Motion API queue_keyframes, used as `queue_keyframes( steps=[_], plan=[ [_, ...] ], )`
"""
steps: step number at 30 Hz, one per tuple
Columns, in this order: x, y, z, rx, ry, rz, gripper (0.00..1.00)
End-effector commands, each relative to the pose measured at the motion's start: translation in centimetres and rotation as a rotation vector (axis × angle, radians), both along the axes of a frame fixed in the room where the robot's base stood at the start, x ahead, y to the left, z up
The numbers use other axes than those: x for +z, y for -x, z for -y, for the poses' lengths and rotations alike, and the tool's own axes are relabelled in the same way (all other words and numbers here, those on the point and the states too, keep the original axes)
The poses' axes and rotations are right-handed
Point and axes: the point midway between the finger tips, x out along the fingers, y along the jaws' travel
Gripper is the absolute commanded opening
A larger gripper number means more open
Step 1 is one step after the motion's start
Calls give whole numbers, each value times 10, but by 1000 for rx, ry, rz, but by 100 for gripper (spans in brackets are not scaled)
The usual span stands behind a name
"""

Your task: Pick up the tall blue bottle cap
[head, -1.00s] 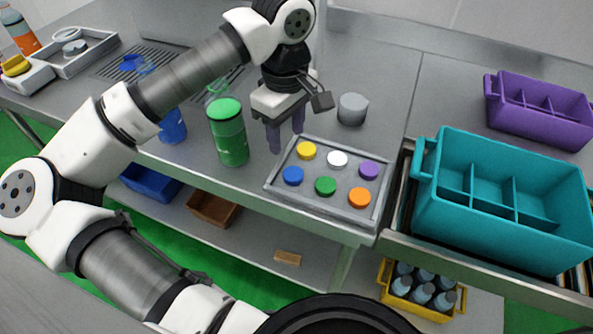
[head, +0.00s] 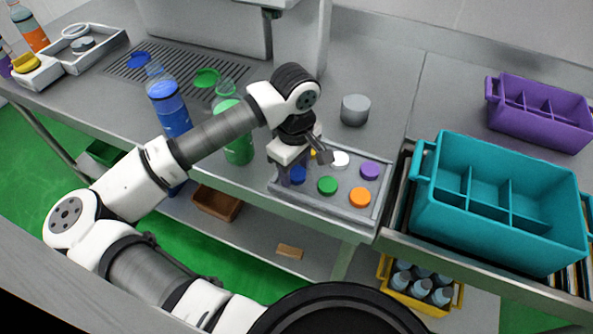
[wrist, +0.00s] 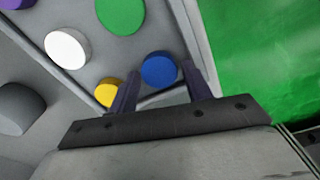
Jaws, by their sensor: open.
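A round blue cap (head: 298,174) sits in the near left corner of a grey tray (head: 330,205), partly hidden by my gripper (head: 291,178). In the wrist view the blue cap (wrist: 159,70) appears between and just beyond the tips of my open, empty gripper (wrist: 160,76). I cannot tell how far the fingertips are above it. Another flat blue piece (head: 139,58) lies on the drain grate at the back left. A tall bottle with blue contents (head: 169,108) stands at the left.
The tray also holds yellow (wrist: 107,92), white (wrist: 67,48), green (head: 327,186), orange (head: 360,197) and purple (head: 370,170) caps. A grey cylinder (head: 355,110) stands behind it. A green bottle (head: 238,150) is to the left, a teal crate (head: 500,235) to the right.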

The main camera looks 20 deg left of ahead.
Motion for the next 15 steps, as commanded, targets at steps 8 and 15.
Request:
queue_keyframes(
  steps=[8,15],
  plan=[
    [0,0,0,0,0,0,23],
    [0,0,0,0,0,-1,16]
  ],
)
